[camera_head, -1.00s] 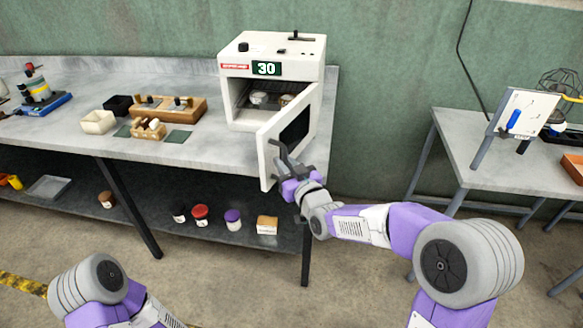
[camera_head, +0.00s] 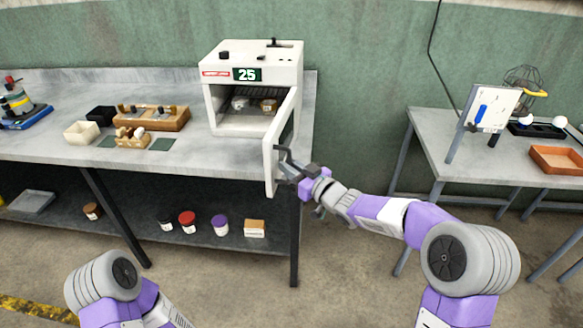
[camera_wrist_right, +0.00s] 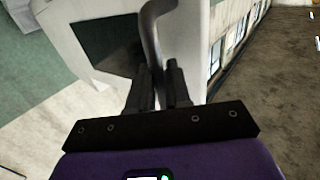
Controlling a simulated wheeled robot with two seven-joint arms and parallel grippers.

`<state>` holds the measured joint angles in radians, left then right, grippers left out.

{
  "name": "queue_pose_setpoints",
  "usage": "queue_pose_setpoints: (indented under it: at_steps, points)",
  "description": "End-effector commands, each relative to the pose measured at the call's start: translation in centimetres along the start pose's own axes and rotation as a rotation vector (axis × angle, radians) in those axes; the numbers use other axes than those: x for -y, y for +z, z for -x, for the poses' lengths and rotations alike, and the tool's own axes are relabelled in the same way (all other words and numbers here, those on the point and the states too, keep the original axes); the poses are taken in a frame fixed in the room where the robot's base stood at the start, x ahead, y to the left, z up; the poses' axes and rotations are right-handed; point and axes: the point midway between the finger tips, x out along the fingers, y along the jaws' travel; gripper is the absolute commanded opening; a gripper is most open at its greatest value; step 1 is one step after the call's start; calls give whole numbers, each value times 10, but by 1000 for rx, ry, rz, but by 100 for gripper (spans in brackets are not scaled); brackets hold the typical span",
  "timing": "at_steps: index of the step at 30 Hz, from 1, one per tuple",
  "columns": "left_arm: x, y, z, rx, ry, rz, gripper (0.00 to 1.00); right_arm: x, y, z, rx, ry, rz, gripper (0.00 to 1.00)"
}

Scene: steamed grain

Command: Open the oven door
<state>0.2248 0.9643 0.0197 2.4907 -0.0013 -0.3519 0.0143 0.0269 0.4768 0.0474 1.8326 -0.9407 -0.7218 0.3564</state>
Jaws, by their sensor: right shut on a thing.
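The white oven (camera_head: 252,62) stands on the grey bench, and its display reads 25. Its door (camera_head: 270,163) is swung well open toward me, hinged at the right, and the inside shows. Inside are two small round items (camera_head: 268,106). My right gripper (camera_head: 290,170) is at the outer side of the door, shut on the door's dark curved handle (camera_head: 283,153). In the right wrist view the handle (camera_wrist_right: 152,40) runs down between the two fingers (camera_wrist_right: 158,88). My left gripper is out of view; only part of my left arm shows at the bottom left.
On the bench (camera_head: 190,165) left of the oven are a wooden rack (camera_head: 165,120), a white box (camera_head: 82,132) and a black box (camera_head: 101,115). Several jars stand on the lower shelf. A second table (camera_head: 430,135) is at the right, with clear floor between.

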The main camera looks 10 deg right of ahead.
Motion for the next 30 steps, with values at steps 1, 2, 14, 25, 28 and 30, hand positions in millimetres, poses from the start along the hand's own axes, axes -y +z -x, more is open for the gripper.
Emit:
queue_pose_setpoints:
  at_steps: [1,2,14,25,28,30]
  points:
    - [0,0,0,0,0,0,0,-6,-4,1,-10,15,-2,0]
    - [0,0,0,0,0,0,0,-7,-4,1,-10,15,-2,0]
    - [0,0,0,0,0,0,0,-5,-4,0,-8,11,0,34]
    - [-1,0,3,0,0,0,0,-4,-4,13,-4,9,1,34]
    - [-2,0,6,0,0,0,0,-4,-4,29,-5,10,1,34]
    - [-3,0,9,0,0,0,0,-4,-5,42,-5,11,1,34]
